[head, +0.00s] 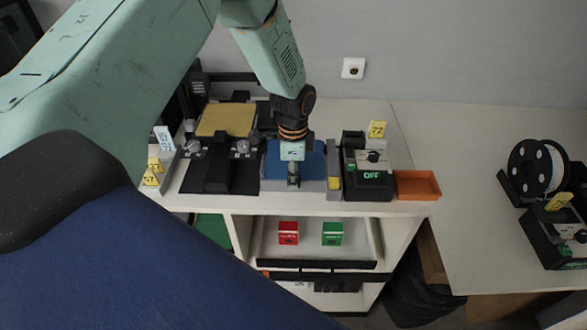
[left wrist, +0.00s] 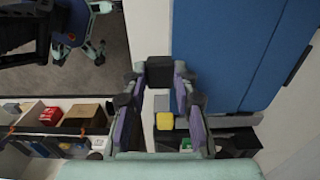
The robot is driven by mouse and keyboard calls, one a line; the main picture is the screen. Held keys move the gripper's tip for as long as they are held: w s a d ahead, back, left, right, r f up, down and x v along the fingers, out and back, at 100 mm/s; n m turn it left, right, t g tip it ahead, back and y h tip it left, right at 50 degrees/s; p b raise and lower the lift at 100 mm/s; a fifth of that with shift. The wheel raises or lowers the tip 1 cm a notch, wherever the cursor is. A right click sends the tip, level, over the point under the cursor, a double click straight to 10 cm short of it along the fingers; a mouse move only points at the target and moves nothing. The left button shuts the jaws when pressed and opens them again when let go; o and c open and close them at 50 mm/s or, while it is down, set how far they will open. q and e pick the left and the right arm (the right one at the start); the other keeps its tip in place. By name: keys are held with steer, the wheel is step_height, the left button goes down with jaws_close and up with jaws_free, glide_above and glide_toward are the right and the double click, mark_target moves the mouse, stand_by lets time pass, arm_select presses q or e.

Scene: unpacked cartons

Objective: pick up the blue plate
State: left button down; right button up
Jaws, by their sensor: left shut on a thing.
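The blue plate (head: 314,162) lies flat or nearly flat at the middle of the white bench, between a black fixture and a black box marked OFF. My left gripper (head: 293,182) comes down over the plate's front part, pointing downward, and is shut on it. The gripper covers the middle of the plate, and the exact contact is hidden. In the left wrist view my left gripper's fingers (left wrist: 160,108) show at the centre. A large blue surface (left wrist: 225,50) lies beside and beyond them; I cannot tell whether it is the plate. My right gripper is not in view.
The OFF box (head: 370,185) and an orange tray (head: 417,185) stand right of the plate. A black fixture with a tan plate (head: 227,120) stands left. A red box (head: 288,233) and a green box (head: 332,234) sit on the shelf below. The right bench (head: 450,150) has free room.

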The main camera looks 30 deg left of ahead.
arm_select(q)
steer(key=shift+d+r, duration=0.1)
steer(key=shift+r, duration=0.3)
step_height(320, 180, up, 9)
steer(key=shift+r+b, duration=0.2)
steer(key=shift+b, duration=0.2)
steer(key=shift+f, duration=0.1)
